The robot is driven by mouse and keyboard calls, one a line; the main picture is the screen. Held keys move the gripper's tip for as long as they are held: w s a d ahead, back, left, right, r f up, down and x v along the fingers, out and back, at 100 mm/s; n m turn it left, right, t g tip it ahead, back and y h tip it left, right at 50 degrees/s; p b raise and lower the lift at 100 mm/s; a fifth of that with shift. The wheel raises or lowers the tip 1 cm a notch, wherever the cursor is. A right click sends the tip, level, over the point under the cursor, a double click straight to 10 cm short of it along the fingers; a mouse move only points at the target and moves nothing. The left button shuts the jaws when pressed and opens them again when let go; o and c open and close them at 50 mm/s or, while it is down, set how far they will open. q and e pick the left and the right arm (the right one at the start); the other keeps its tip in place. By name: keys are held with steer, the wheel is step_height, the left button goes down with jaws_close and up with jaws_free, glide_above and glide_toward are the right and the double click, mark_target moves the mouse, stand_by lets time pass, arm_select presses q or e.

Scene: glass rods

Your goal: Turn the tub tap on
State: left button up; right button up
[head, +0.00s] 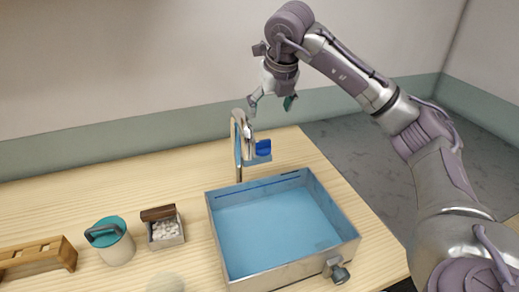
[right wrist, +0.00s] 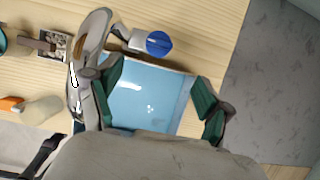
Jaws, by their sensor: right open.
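The tub (head: 330,245) is a square metal-rimmed basin with a light blue inside. I see no stream from the spout. My right gripper (head: 271,103) is open and empty, pointing down above the handle and apart from it. In the right wrist view the blue knob (right wrist: 158,43) shows beyond the open green-padded fingers (right wrist: 157,80), with the tub (right wrist: 165,120) below between them. My left gripper is out of view.
Left of the tub are a box of white pebbles (head: 166,230), a teal-lidded jar (head: 117,248) and a wooden rack (head: 40,260). A knobbed fitting (head: 340,273) is on the tub's front. The table behind the tub is clear; its right edge is close.

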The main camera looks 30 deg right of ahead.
mark_target(263, 141)
steer(key=p+x, duration=0.3)
steer(key=x, duration=1)
steer(key=shift+f, duration=0.35)
steer(key=c, duration=1.2)
steer(key=shift+o, duration=0.2)
